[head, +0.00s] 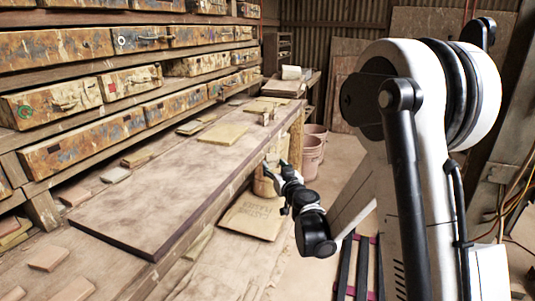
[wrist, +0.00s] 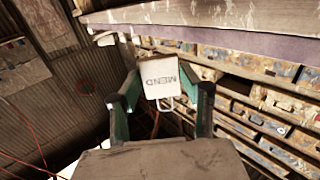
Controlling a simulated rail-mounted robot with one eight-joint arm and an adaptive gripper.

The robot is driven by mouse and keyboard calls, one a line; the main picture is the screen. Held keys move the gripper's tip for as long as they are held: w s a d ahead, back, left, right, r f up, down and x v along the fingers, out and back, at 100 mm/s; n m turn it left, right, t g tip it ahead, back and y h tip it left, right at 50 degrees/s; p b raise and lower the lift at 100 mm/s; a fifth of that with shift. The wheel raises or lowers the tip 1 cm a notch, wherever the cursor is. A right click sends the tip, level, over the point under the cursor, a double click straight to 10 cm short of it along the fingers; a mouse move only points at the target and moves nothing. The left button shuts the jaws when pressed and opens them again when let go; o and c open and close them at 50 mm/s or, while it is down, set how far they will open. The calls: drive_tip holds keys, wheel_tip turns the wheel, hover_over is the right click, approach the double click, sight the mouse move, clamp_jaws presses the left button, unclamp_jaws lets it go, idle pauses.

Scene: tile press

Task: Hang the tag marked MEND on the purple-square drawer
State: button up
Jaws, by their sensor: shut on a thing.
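My gripper (wrist: 158,85) is shut on a pale tag (wrist: 159,72), which sits between its dark green-edged fingers. The tag reads MEND, upside down in the wrist view, and has a small wire loop at its lower edge. In the head view my gripper (head: 277,174) is beyond the right edge of the long workbench, well away from the drawers; the tag is too small to make out there. Worn, paint-flaked drawers (head: 70,47) fill the shelves at left. I cannot make out a purple square on any of them.
One drawer (head: 50,104) bears a green round mark, another (head: 131,82) a red one. The wooden workbench (head: 165,190) lies between my arm and the shelves. Pink buckets (head: 309,157) and a cardboard piece (head: 253,217) are near my gripper. The bench's near surface is mostly clear.

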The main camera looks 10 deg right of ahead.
drive_tip(key=shift+s+d+f+m+h, duration=0.25)
drive_tip(key=shift+s+m+h, duration=0.1)
drive_tip(key=shift+s+h, duration=0.3)
drive_tip(key=shift+s+d+f+m+h, duration=0.1)
drive_tip(key=shift+s+f+m+h, duration=0.25)
drive_tip(key=shift+s, duration=0.35)
drive_tip(key=shift+r, duration=0.15)
